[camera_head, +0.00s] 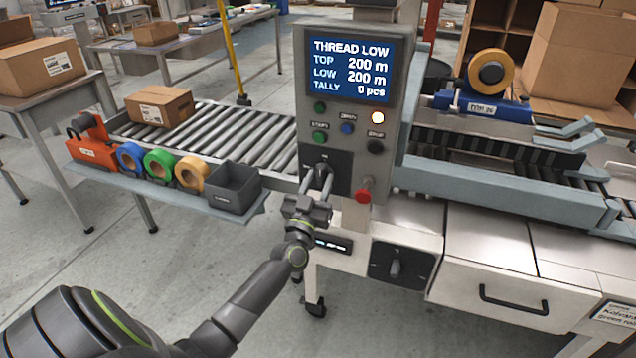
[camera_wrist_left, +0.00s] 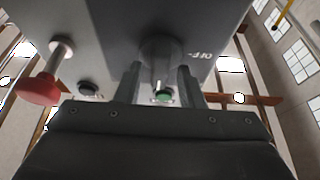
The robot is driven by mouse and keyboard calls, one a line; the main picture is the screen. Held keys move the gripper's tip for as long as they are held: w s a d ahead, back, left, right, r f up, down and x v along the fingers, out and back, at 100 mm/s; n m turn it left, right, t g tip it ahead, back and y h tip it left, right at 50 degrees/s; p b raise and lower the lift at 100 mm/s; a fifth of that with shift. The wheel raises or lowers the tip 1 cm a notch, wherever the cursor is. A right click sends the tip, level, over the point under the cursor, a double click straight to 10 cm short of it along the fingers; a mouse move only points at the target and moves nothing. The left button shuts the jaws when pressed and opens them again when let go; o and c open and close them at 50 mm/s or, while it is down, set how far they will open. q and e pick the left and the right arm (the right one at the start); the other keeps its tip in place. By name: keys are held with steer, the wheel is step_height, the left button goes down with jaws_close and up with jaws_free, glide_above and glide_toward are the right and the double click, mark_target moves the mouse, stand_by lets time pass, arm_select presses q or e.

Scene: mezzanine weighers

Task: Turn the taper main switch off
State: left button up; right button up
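The control panel (camera_head: 349,110) carries a lit display reading THREAD LOW. Low on it is a dark switch plate (camera_head: 340,160) with a rotary knob (camera_wrist_left: 160,62), shown in the wrist view with an OFF mark to the right of it. My left gripper (camera_head: 318,182) is at this plate. In the left wrist view its two fingers (camera_wrist_left: 159,88) stand on either side of the knob, with gaps showing between them and it. In the head view the fingers largely hide the knob, so its setting is unclear. My right gripper is out of view.
A red mushroom button (camera_head: 364,191) sticks out close right of my left gripper. Above are several small buttons and a lit lamp (camera_head: 377,117). A shelf with tape rolls (camera_head: 160,164) and a grey bin (camera_head: 233,187) lies left. Another knob (camera_head: 395,269) sits lower on the machine.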

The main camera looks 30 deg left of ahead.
arm_select(q)
jaws_close()
steer(key=n+y+p, duration=0.2)
steer(key=n, duration=0.1)
steer(key=shift+r+g, duration=0.2)
steer(key=shift+g, duration=0.1)
steer(key=n+g+y+p, duration=0.1)
steer(key=n+p, duration=0.1)
steer(key=n, duration=0.1)
steer(key=n+g+y+p, duration=0.1)
steer(key=n+p, duration=0.2)
steer(key=n+g+y+p, duration=0.1)
steer(key=n+p, duration=0.1)
steer(key=n, duration=0.2)
steer(key=shift+d+r, duration=0.1)
steer(key=shift+d, duration=0.05)
steer(key=n+g+p, duration=0.1)
steer(key=n+p, duration=0.1)
steer(key=n, duration=0.1)
steer(key=n+g+y+p, duration=0.1)
steer(key=n+p, duration=0.2)
steer(key=shift+g, duration=0.3)
steer(key=shift+n+g+p, duration=0.6)
steer(key=shift+n+p, duration=0.9)
steer(key=shift+n, duration=0.3)
steer(key=shift+h, duration=0.3)
